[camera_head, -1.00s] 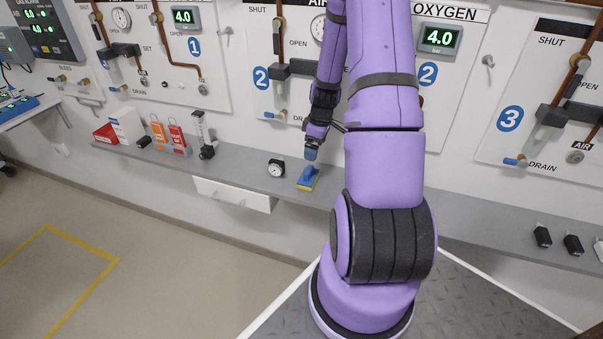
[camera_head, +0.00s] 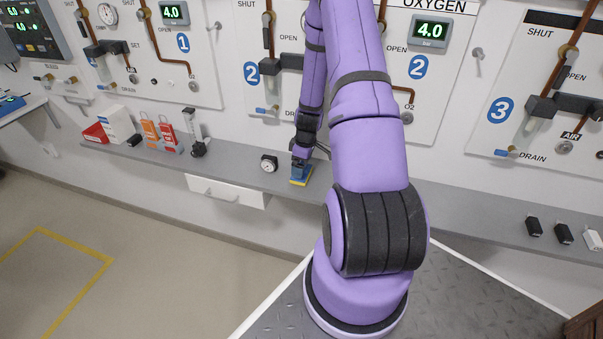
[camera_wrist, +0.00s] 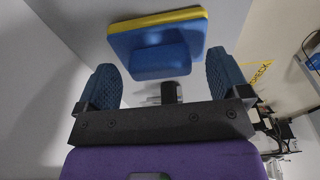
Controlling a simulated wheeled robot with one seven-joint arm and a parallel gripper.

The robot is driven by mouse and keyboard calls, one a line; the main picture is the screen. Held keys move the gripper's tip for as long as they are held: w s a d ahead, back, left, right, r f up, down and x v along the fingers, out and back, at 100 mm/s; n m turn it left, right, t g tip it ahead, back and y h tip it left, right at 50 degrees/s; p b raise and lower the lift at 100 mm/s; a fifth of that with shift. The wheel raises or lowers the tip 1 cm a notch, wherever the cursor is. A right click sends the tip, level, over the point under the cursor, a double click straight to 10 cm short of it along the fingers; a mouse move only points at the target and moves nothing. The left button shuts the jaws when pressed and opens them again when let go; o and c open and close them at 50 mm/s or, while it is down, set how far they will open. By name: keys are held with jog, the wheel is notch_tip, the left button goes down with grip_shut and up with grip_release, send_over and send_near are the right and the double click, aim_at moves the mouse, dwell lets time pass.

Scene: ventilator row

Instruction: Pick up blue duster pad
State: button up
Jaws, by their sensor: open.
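The blue duster pad (camera_head: 300,174) has a yellow underside and lies on the grey shelf, partly hidden by my gripper in the head view. In the wrist view the blue duster pad (camera_wrist: 157,40) shows its raised blue grip block facing me. My gripper (camera_head: 300,160) is just above it. In the wrist view my gripper (camera_wrist: 164,84) is open, its two blue textured fingers standing wide, one on each side of the grip block's line. Nothing is held between them. I cannot tell whether the fingers touch the pad.
A round gauge (camera_head: 269,163) stands close left of the pad on the shelf (camera_head: 230,167). Farther left are orange and red tags (camera_head: 160,132) and a flowmeter (camera_head: 195,135). A drawer (camera_head: 228,190) hangs below. Black and white blocks (camera_head: 564,234) lie far right.

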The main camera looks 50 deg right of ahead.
jog(key=shift+f, duration=0.5)
jog(key=c, duration=1)
jog(key=shift+r, duration=0.7)
notch_tip(320, 180, up, 2)
jog(key=shift+w+r, duration=0.1)
jog(key=s+a, duration=0.2)
jog(key=s, duration=0.3)
jog(key=s+a+r, duration=0.1)
jog(key=s+a, duration=0.1)
jog(key=s, duration=0.3)
jog(key=s+a, duration=0.2)
jog(key=s, duration=0.2)
jog(key=shift+s+a+r, duration=0.15)
jog(key=shift+s+r, duration=0.1)
jog(key=shift+s, duration=0.15)
